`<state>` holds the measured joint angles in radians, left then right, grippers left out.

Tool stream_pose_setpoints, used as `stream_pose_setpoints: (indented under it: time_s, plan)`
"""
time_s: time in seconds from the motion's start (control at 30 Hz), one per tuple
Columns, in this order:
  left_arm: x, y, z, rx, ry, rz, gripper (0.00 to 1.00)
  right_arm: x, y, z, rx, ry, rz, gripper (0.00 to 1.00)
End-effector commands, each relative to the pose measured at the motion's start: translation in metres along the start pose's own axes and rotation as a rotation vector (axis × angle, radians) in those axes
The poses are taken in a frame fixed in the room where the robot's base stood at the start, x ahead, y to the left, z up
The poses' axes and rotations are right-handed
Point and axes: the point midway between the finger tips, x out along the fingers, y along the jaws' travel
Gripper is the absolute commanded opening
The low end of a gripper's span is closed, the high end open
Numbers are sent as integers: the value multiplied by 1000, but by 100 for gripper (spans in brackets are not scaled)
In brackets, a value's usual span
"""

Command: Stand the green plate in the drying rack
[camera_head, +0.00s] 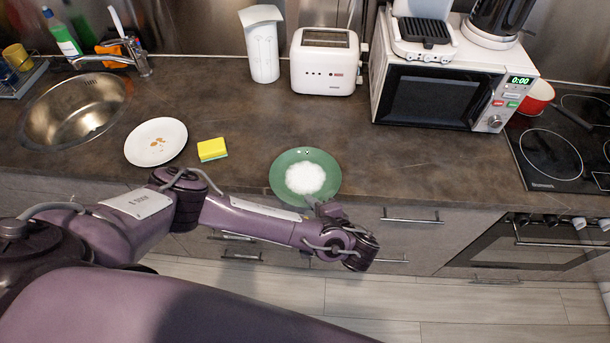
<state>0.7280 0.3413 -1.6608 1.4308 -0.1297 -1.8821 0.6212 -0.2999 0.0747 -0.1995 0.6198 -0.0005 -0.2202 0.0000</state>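The green plate (329,171) lies flat near the counter's front edge, with a white patch, like foam or powder, covering its middle. My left arm reaches in from the left along the counter front. My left gripper (314,203) is at the plate's near rim. The fingers are small and partly hidden by the wrist, so I cannot tell whether they are open or shut on the rim. A dark rack or tray (24,82) with cups is cut off at the far left edge, beyond the sink. My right gripper is not in view.
A white plate (170,130) with brown crumbs and a yellow-green sponge (212,149) lie left of the green plate. The sink (75,105) and its faucet (130,58) are farther left. A toaster (325,62) and microwave (432,95) stand behind. Counter right of the plate is clear.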

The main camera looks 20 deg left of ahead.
Motion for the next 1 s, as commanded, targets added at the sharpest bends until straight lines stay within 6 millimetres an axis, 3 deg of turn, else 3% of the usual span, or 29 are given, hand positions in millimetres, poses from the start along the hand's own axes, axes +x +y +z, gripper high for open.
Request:
stream_pose_setpoints:
  time_s: [0.13, 0.37, 0.6, 1.0]
  plan:
    - [13, -1, 1, -1, -1, 0, 31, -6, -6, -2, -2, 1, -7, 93]
    - [15, 0, 0, -2, 0, 1, 31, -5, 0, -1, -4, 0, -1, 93]
    - [15, 0, 0, -2, -1, 1, 0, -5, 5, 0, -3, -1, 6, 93]
    - [14, 0, 0, -3, -1, 1, 0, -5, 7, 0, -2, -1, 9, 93]
